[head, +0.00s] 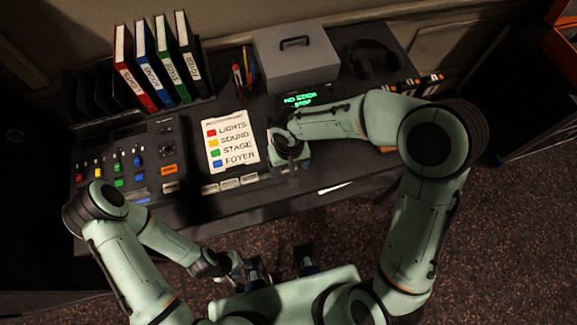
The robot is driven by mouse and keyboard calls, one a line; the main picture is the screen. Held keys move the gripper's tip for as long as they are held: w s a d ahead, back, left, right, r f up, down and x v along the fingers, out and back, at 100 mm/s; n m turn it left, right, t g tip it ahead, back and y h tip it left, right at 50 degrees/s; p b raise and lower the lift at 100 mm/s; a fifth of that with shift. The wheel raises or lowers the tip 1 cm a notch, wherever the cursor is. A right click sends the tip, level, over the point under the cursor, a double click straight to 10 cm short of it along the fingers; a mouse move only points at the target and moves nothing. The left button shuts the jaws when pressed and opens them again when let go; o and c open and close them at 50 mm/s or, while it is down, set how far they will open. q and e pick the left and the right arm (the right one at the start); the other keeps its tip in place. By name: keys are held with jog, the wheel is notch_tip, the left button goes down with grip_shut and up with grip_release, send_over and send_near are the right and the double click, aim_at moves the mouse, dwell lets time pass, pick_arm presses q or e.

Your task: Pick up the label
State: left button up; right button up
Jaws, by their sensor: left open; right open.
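Several small white labels lie in a row along the desk's front edge, at the left (209,188), middle (230,184) and right (249,179). Their print is too small to read. My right gripper (287,172) is open over the desk, just right of the row, and appears apart from the labels. My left gripper (240,272) is open and low, close to my body and in front of the desk. A white card (228,140) with red, yellow, green and blue squares reads LIGHTS, SOUND, STAGE, FOYER.
A mixing console (140,160) fills the desk's left. Behind stand binders (160,62), a pen holder (243,80), a grey box (295,60) and headphones (370,58). A green-lit display (299,100) is behind my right arm. A white strip (334,187) lies near the front edge.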

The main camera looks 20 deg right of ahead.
jog(key=c, duration=1.1)
